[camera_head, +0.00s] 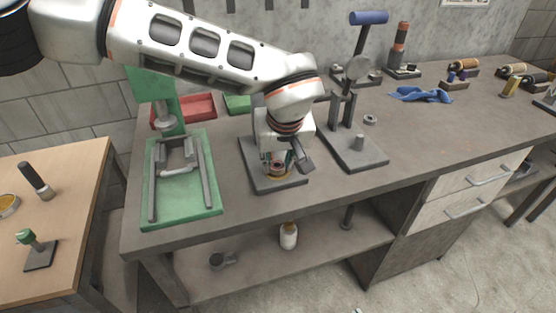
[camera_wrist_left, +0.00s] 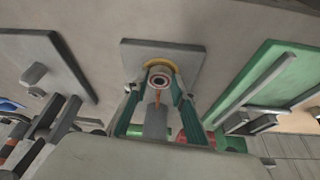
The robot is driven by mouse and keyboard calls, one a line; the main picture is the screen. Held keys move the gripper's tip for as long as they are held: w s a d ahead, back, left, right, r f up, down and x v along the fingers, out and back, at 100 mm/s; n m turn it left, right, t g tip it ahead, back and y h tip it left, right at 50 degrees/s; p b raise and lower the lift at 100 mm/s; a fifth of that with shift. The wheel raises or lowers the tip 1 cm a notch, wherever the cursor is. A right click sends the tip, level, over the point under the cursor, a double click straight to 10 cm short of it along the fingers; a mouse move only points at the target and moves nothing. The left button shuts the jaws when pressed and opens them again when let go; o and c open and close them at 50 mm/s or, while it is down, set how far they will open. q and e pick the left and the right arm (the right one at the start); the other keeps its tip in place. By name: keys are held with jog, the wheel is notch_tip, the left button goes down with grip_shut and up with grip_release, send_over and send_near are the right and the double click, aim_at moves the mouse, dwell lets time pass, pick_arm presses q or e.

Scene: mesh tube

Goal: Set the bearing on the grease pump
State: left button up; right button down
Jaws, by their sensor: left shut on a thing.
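My left gripper (camera_head: 276,164) points down over a grey base plate (camera_head: 292,184), which I take to be the grease pump. It also shows in the left wrist view (camera_wrist_left: 136,50), with a yellow ring (camera_wrist_left: 158,64) on it. In the left wrist view, my left gripper (camera_wrist_left: 160,80) has its green fingers on either side of a small round bearing (camera_wrist_left: 160,76) with a dark centre. The bearing sits in line with the yellow ring. I cannot tell whether it touches it. In the head view the gripper largely hides the bearing. My right gripper is not in view.
A green press (camera_head: 211,202) stands left of the plate. Behind are a red tray (camera_head: 198,107) and a blue cloth (camera_head: 420,94). The front bench edge is clear.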

pick_arm(q)
jog(key=o, duration=1.2)
